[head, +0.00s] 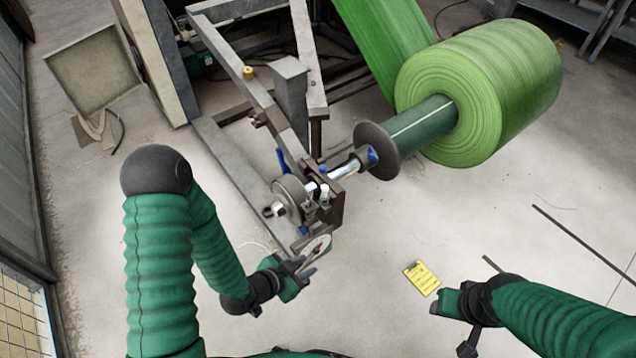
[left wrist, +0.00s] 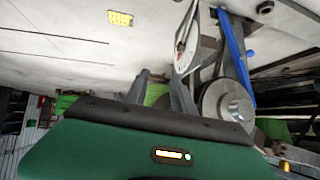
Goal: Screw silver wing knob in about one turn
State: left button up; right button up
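A small silver piece, which looks like the wing knob (head: 273,210), sits at the near end of the shaft, beside a round grey disc (head: 290,195); its wings are too small to make out. The disc also shows in the left wrist view (left wrist: 213,103), to the right of my fingers.
A large green roll (head: 485,90) sits on the shaft behind a dark flange (head: 377,150). The grey metal frame (head: 235,65) stands behind the knob. A blue lever (left wrist: 235,55) is close to the disc. A yellow tag (head: 422,278) lies on the open floor.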

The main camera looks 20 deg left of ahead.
pick_arm(q)
notch_tip(320, 180, up, 12)
jog(key=a+n+t+y+p, duration=0.2)
jog(key=n+t+y+p, duration=0.2)
jog(key=n+t, duration=0.4)
pick_arm(e)
jog(key=w+v, duration=0.1)
jog(key=v, duration=0.4)
pick_arm(q)
jog(key=m+t+b, duration=0.1)
jog(key=m+b, duration=0.1)
jog(key=b, duration=0.1)
send_near(311, 192)
jog(key=shift+n, duration=0.4)
jog(key=w, duration=0.5)
jog(key=w+b, duration=0.1)
jog(key=w, duration=0.4)
jog(key=shift+w+f, duration=0.15)
jog(key=shift+f, duration=0.1)
jog(key=shift+w+d, duration=0.1)
jog(key=shift+w, duration=0.4)
grip_shut()
pick_arm(e)
jog(key=shift+s+x, duration=0.2)
jog(key=shift+x, duration=0.75)
jog(key=shift+s+x, duration=0.25)
jog(key=shift+x, duration=0.75)
jog(key=shift+w+a+f, duration=0.1)
